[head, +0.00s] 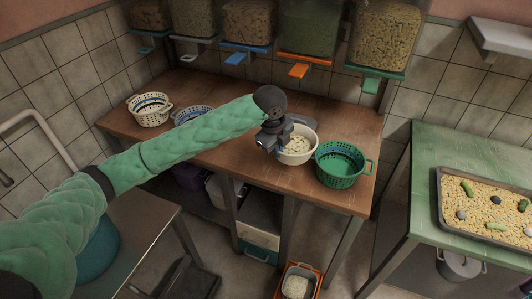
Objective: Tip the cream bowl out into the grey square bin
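The cream bowl (298,157) stands on the brown wooden table, left of a green basket, with pale beans or grains in it. My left gripper (268,146) is at the bowl's left rim, and its dark wrist covers part of the bowl. Whether its fingers are shut on the rim cannot be made out. A grey edge (305,122) shows just behind the bowl; it may be the grey square bin, but most of it is hidden. My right gripper is out of view.
A green basket (341,166) stands close at the bowl's right. A white basket (150,109) and a blue-grey one (193,115) stand at the left. Dispensers with coloured chutes, one orange (299,71), hang above the table's back. An orange crate (297,283) is on the floor.

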